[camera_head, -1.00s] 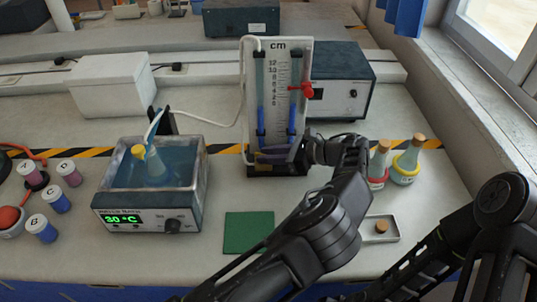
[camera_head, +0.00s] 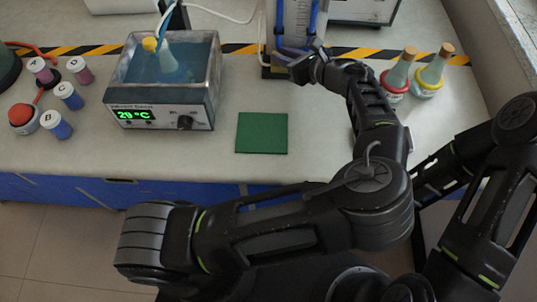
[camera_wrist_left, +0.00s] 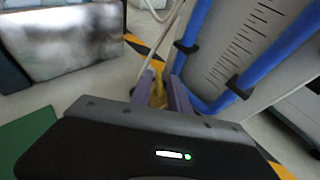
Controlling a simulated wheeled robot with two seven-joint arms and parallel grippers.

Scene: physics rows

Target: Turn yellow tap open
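The manometer stand (camera_head: 268,30) is at the top centre of the head view, its upper part cut off. My left gripper (camera_head: 290,56) is at its lower part and hides the tap area there. In the left wrist view, a small yellow piece (camera_wrist_left: 158,92), which looks like the yellow tap, shows between the two purplish fingers of the left gripper (camera_wrist_left: 159,98). The fingers are on either side of it; I cannot tell whether they touch it. The stand's scale board (camera_wrist_left: 240,50) with blue tubes is close on the right. My right gripper is out of view.
A water bath (camera_head: 118,73) holding a yellow-capped flask stands left of the stand. A green mat (camera_head: 262,132) lies in front. Two corked flasks (camera_head: 396,78) (camera_head: 432,75) stand right of my left arm. Several small bottles (camera_head: 68,95) are at the far left.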

